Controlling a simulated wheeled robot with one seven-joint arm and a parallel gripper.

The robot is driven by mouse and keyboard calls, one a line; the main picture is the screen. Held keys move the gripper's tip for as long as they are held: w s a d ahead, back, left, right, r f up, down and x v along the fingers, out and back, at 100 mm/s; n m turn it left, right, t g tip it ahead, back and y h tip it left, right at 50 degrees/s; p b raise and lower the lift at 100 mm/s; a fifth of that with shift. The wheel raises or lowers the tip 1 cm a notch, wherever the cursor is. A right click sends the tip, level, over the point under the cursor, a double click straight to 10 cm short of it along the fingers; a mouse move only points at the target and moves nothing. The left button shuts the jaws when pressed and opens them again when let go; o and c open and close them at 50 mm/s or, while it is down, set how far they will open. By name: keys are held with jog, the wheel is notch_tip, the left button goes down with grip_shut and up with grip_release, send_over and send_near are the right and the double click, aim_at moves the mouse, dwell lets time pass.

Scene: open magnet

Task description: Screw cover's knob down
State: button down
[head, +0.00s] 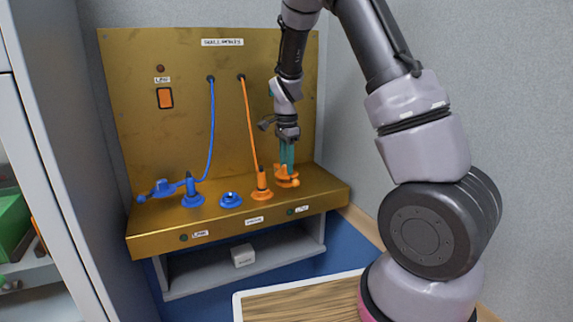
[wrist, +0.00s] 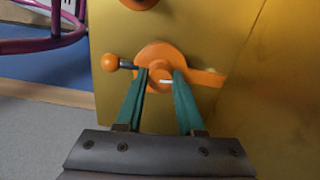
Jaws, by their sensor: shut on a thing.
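The orange cover (head: 287,182) lies at the right end of the brass shelf. In the wrist view the cover (wrist: 158,53) is a round orange piece with a flat arm to the right and a small ball-ended pin to the left. My gripper (head: 287,165) points straight down over it. In the wrist view the teal fingers of my gripper (wrist: 164,76) stand on either side of the cover's middle, shut on its knob. The knob is mostly hidden between the fingertips, and its thread cannot be seen.
An orange plug (head: 262,183) on a cord stands just left of the cover. Further left are a blue socket (head: 231,200), a blue plug (head: 191,192) and a blue cover (head: 161,188). The brass back panel (head: 140,100) rises behind. A wooden-topped table (head: 300,303) is in front.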

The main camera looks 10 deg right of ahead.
jog(key=shift+w+m, duration=0.1)
jog(key=shift+m, duration=0.6)
jog(key=c, duration=0.5)
grip_release()
jog(key=shift+r, duration=5.45)
